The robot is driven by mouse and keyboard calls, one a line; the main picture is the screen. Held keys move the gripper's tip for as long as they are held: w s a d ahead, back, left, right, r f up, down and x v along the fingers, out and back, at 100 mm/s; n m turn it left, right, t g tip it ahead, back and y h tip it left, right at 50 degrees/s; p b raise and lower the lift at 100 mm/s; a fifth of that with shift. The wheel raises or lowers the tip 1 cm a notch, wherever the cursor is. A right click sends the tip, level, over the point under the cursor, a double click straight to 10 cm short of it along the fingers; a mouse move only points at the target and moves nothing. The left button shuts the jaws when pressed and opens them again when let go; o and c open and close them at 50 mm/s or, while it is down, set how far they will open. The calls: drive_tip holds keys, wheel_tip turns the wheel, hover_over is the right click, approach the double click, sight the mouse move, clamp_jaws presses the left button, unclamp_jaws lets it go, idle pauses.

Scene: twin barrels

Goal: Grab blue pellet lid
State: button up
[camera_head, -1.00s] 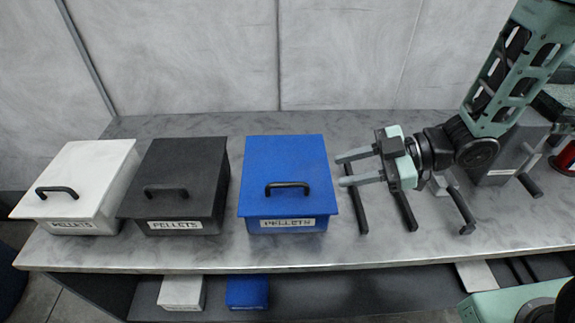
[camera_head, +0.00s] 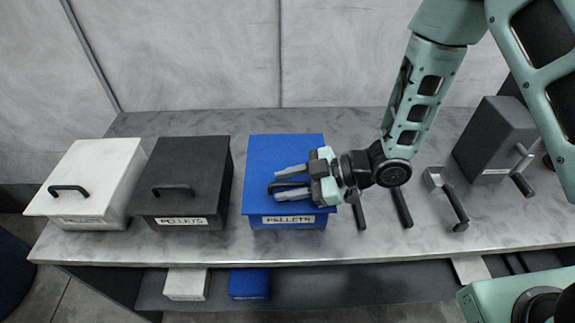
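The blue pellet box stands on the grey bench, with its flat blue lid (camera_head: 284,153) on top and a white PELLETS label on its front. The lid's dark handle (camera_head: 284,186) is partly hidden behind my gripper. My gripper (camera_head: 284,182) is over the right front part of the lid, pointing left. Its two fingers are apart, and the handle shows between them. I cannot tell whether either finger touches the handle.
A black pellet box (camera_head: 186,165) and a white one (camera_head: 92,165) stand to the left on the bench (camera_head: 380,245). Dark bars and a scoop (camera_head: 450,195) lie to the right, before a dark grey box (camera_head: 497,140). Small white and blue boxes sit on the shelf below.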

clamp_jaws()
drive_tip(key=shift+r, duration=0.1)
